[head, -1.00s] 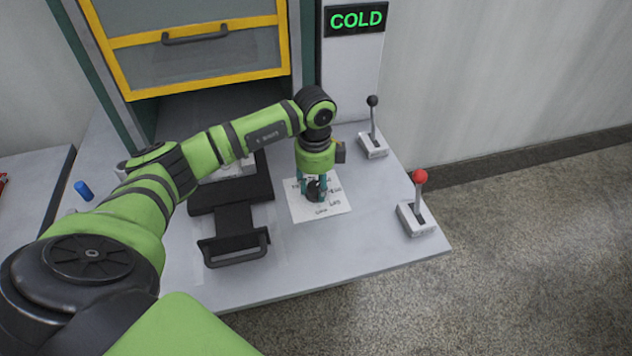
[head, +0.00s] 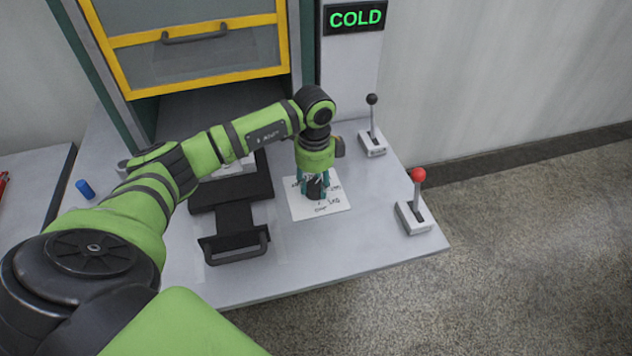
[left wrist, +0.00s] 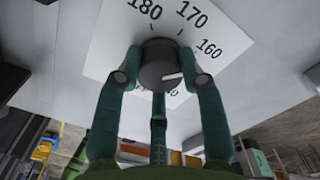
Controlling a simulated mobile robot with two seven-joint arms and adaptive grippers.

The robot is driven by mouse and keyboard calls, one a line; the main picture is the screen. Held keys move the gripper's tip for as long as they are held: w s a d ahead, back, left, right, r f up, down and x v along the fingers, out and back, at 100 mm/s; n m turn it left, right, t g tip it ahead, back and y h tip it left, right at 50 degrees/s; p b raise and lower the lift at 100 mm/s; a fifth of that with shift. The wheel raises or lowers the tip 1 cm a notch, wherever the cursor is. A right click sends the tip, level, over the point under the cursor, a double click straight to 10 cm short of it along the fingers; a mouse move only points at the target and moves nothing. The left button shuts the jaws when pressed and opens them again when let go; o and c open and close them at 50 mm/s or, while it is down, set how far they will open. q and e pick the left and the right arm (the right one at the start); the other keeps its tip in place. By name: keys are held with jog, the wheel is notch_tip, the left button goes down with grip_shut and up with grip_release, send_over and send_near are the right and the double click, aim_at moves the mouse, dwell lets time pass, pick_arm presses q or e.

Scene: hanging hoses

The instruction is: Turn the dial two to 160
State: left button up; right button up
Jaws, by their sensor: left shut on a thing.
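The dial is a dark round knob (left wrist: 160,62) on a white card with printed numbers (left wrist: 100,45) in the left wrist view. The numbers 180, 170 and 160 can be read there. A small white mark on the knob points to the right side of the picture, a little below the 160 direction. My left gripper (head: 315,190) is pointed down over the card (head: 334,205) in the head view. Its green fingers are shut around the knob, which they partly hide. My right gripper is not in view.
A red-knobbed lever (head: 416,205) and a black-knobbed lever (head: 372,135) stand to the right. A display reading COLD (head: 355,18) is behind. A black handled tray (head: 235,245) lies left of the card.

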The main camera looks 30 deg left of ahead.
aim_at(312, 183)
pick_arm(q)
jog(key=o, duration=1.1)
jog(key=shift+a+r, duration=0.15)
jog(key=shift+a, duration=0.25)
jog(key=shift+o, duration=0.2)
jog(key=shift+s, duration=0.1)
jog(key=shift+d, duration=0.1)
jog(key=shift+r, duration=0.3)
notch_tip(312, 183, up, 11)
